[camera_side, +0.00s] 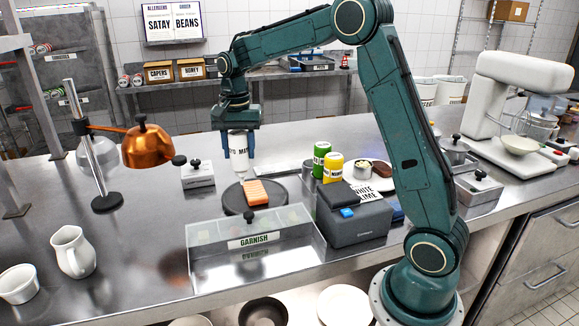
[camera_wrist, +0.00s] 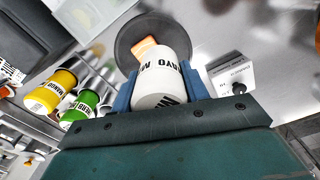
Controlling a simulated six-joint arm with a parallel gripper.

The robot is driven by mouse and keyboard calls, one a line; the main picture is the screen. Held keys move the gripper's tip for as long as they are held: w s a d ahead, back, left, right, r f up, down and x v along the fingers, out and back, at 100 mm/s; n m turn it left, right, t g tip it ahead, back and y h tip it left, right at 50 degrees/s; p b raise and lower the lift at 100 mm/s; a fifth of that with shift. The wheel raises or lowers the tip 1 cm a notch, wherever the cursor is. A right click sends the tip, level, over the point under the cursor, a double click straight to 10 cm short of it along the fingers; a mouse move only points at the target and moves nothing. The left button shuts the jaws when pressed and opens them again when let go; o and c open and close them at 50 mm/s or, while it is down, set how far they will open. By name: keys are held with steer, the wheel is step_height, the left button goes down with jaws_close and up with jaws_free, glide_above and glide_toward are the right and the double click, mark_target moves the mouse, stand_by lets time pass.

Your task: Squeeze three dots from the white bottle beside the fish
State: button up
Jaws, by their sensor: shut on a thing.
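My gripper (camera_side: 238,146) is shut on the white bottle (camera_side: 239,166), with one blue finger on each side. The bottle has a dark-lettered label. It is held roughly upright above the back left part of a dark round plate (camera_side: 233,204). The orange fish piece (camera_side: 262,190) lies on that plate, to the right of and below the bottle in the side view. In the wrist view the bottle (camera_wrist: 163,85) covers part of the plate (camera_wrist: 124,38) and part of the fish (camera_wrist: 145,44). The bottle's tip cannot be made out. I see no dots on the visible plate.
A clear garnish bin (camera_side: 207,245) stands in front of the plate. Green (camera_side: 321,155) and yellow (camera_side: 333,168) bottles and a grey box (camera_side: 355,222) stand to the right. A copper heat lamp (camera_side: 147,146) hangs left.

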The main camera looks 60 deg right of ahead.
steer(key=a, duration=0.1)
steer(key=a+f, duration=0.1)
steer(key=shift+w+a+f+n, duration=0.1)
steer(key=shift+a+f+n, duration=0.05)
steer(key=shift+a+n, duration=0.2)
steer(key=shift+f, duration=0.15)
steer(key=shift+f, duration=1.05)
steer(key=shift+o, duration=0.6)
steer(key=c, duration=0.7)
